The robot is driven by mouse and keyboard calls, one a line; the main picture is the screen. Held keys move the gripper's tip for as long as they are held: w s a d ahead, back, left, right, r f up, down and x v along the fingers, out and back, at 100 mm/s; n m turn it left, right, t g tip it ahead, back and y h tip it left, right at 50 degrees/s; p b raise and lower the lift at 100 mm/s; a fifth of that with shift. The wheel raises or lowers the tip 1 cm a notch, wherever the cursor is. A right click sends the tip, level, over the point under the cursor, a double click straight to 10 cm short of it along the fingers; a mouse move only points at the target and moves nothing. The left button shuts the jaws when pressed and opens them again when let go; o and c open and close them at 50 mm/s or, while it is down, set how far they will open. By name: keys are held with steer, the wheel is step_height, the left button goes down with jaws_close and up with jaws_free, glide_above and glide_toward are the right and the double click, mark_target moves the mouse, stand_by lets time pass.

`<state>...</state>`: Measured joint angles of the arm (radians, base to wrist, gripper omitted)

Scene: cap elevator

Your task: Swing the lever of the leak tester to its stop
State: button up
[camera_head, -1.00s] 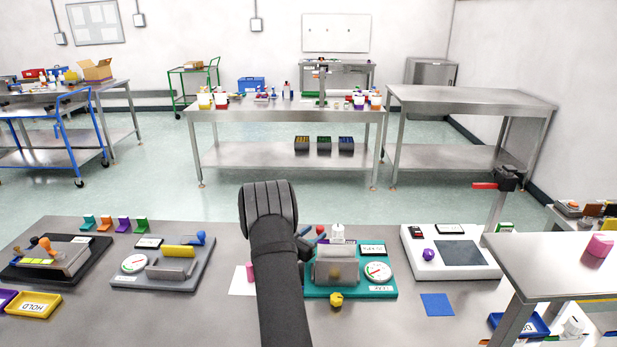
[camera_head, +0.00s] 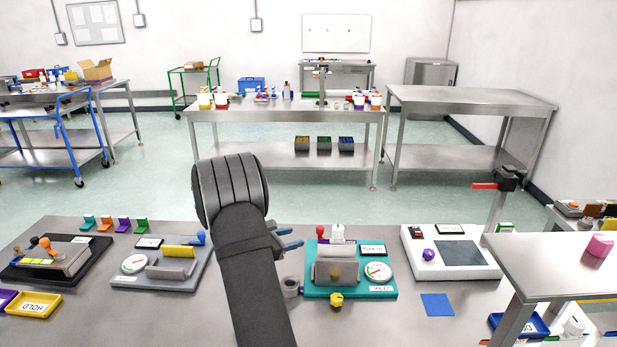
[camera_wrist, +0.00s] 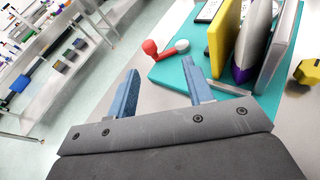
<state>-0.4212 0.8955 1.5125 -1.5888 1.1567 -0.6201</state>
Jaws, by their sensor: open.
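The leak tester with a teal base (camera_head: 312,294) stands right of my arm, with a white dial gauge (camera_head: 378,271) and a grey upright block (camera_head: 336,272). Its lever has a red knob (camera_head: 320,231) at the back left. In the wrist view the red lever (camera_wrist: 152,48) lies beyond my fingertips, at the edge of the teal base, with a grey round end beside it. My gripper (camera_head: 291,238) is left of the knob, apart from it, fingers pointing right. It is open and empty in the wrist view (camera_wrist: 160,72).
A grey-based gauge device (camera_head: 160,280) with a blue knob stands left of my arm. A white device (camera_head: 455,268) stands to the right. A yellow knob (camera_head: 336,299) is at the teal tester's front. A blue square (camera_head: 437,305) lies flat at the right.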

steer(key=d+r+m+g+y, duration=0.2)
steer(key=r+m+g+y, duration=0.1)
steer(key=r, duration=0.8)
steer(key=d+r+m+g+y, duration=0.2)
steer(key=r+y, duration=0.3)
steer(key=r, duration=0.5)
steer(key=shift+s+d+r+m+g, duration=0.4)
steer(key=shift+d+m, duration=0.4)
steer(key=shift+m, duration=0.1)
